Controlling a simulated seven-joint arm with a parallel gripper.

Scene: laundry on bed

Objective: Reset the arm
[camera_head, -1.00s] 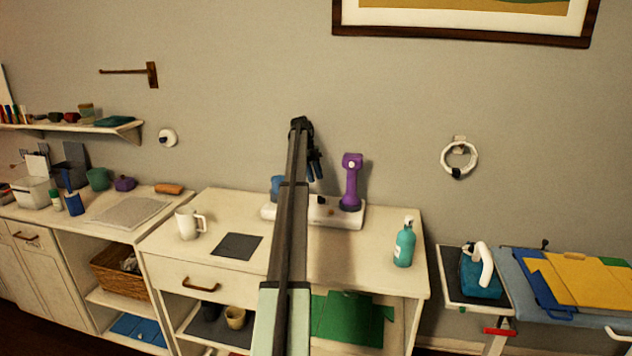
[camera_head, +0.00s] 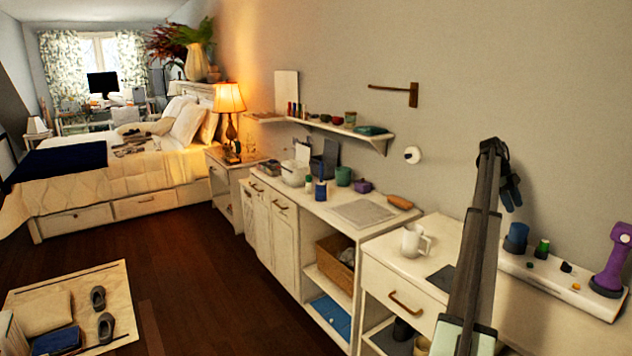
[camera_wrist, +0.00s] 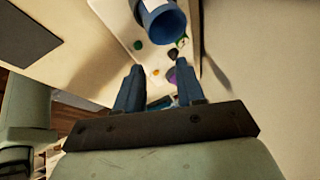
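My arm rises at the right of the head view, over the white cabinet (camera_head: 395,272). My gripper (camera_head: 511,195) is at its upper end, with its dark fingers pointing down above a blue cup (camera_head: 516,238) on a white stand (camera_head: 545,276). In the wrist view my gripper (camera_wrist: 160,82) has its two blue-grey fingers apart, with nothing held between them. The blue cup (camera_wrist: 163,28) shows beyond the fingertips there.
A purple device (camera_head: 612,262) stands on the white stand's right end. A white mug (camera_head: 414,241) and a dark mat (camera_head: 442,278) lie left of my arm. A wall shelf (camera_head: 340,129) and peg (camera_head: 392,94) stick out. Open wooden floor (camera_head: 190,275) lies left, toward the bed (camera_head: 90,190).

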